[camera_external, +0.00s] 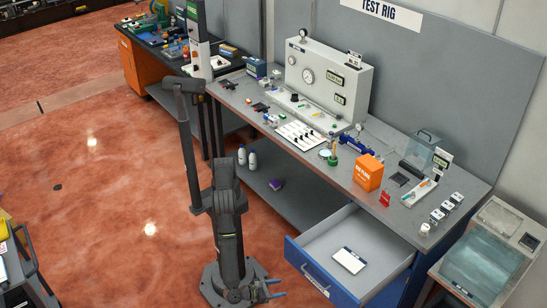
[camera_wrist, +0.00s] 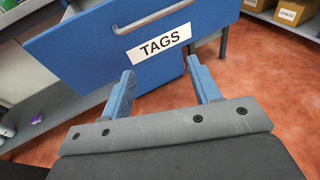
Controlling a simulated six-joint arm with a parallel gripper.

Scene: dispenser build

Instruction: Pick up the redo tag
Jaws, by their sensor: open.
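No tag can be read clearly as the redo tag. A white card with a dark edge (camera_external: 348,260) lies flat in the open blue drawer (camera_external: 318,236); its print is too small to read. A small red item (camera_external: 385,199) stands on the bench beside the orange box; I cannot tell what it is. My gripper (camera_external: 274,289) is low, in front of and outside the drawer. In the wrist view my gripper (camera_wrist: 160,68) has its two blue fingers apart, with nothing between them. The drawer front (camera_wrist: 90,48) carries a TAGS label (camera_wrist: 159,46).
The grey bench (camera_external: 330,185) holds the test rig (camera_external: 325,75), an orange box (camera_external: 368,173) and several small parts. The drawer handle (camera_wrist: 150,18) sticks out towards my gripper. A glass-topped cabinet (camera_external: 480,262) stands at right. Red floor (camera_external: 120,200) at left is mostly clear.

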